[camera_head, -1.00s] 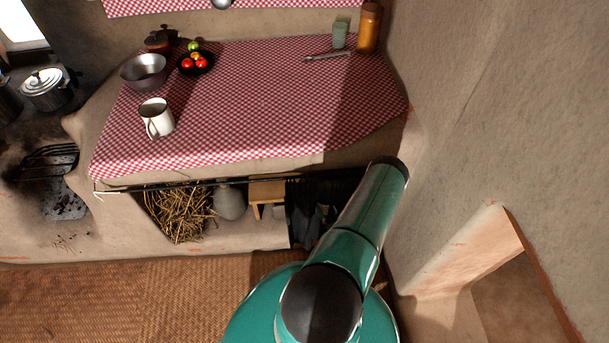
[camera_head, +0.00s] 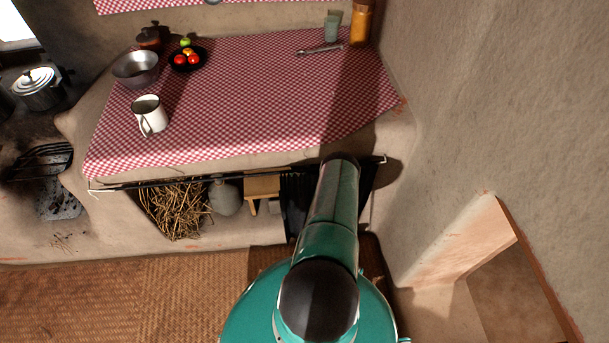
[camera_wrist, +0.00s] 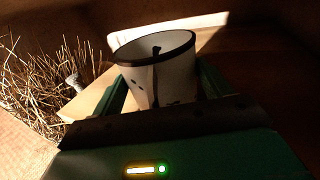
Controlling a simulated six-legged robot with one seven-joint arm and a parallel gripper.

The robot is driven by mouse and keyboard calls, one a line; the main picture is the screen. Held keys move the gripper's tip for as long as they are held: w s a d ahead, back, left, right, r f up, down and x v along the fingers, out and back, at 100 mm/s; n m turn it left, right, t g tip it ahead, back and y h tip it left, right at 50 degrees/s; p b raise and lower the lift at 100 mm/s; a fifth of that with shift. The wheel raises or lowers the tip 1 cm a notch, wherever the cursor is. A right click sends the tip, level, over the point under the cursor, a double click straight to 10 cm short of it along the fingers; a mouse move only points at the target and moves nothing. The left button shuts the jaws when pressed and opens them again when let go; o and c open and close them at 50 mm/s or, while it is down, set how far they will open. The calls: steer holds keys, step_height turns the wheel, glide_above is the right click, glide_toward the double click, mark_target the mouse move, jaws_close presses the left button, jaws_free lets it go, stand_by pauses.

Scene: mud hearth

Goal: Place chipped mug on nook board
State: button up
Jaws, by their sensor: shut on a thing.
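The chipped mug (camera_wrist: 150,75) is white with a dark rim and dark marks. In the wrist view it sits upright between the two green fingers of my gripper (camera_wrist: 164,82), which is shut on it. A pale wooden board (camera_wrist: 92,100) shows behind and left of the mug; I cannot tell whether the mug touches it. In the head view a small wooden board on legs (camera_head: 262,187) stands in the nook under the counter. My arm hides my gripper and the held mug there.
Straw (camera_head: 175,208) and a grey jug (camera_head: 223,198) fill the nook's left side. Dark cloth (camera_head: 296,205) hangs from a rod (camera_head: 150,184) along its front. Another white mug (camera_head: 150,115) and a metal bowl (camera_head: 136,69) stand on the checked cloth above. A wall rises at right.

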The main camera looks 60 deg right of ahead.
steer(key=shift+f, duration=0.45)
steer(key=o, duration=1)
steer(key=shift+f, duration=0.15)
steer(key=shift+o, duration=0.2)
steer(key=shift+s, duration=0.25)
steer(key=v, duration=1.1)
steer(key=shift+s+a, duration=0.2)
